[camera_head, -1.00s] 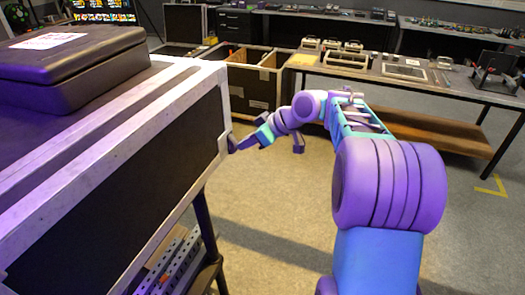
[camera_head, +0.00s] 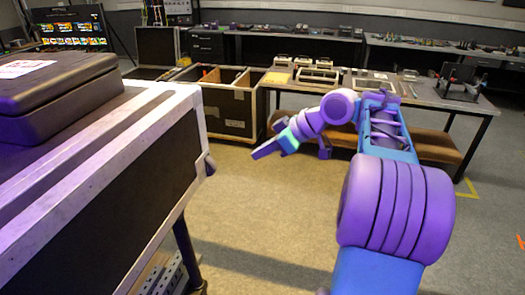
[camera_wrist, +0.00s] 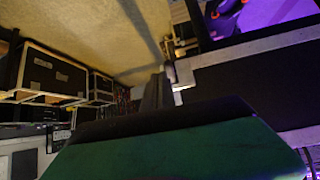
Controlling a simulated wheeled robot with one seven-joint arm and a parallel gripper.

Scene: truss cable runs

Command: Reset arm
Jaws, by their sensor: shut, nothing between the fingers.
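My arm reaches forward in the head view and bends left, ending in my gripper (camera_head: 256,154). The gripper is shut and empty. It is in free air over the floor, to the right of a large black flight case (camera_head: 130,178) with pale metal edges, and apart from it. In the wrist view the green and dark body of my gripper fills the lower middle, and its dark fingers (camera_wrist: 152,95) point upward. A flight case edge shows at the right of that view.
A black hard case (camera_head: 62,92) sits on the flight case at the left. Open crates (camera_head: 232,108) and a long workbench (camera_head: 430,97) with equipment stand behind. A monitor (camera_head: 70,28) is at the back left. The floor (camera_head: 285,220) around the arm is clear.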

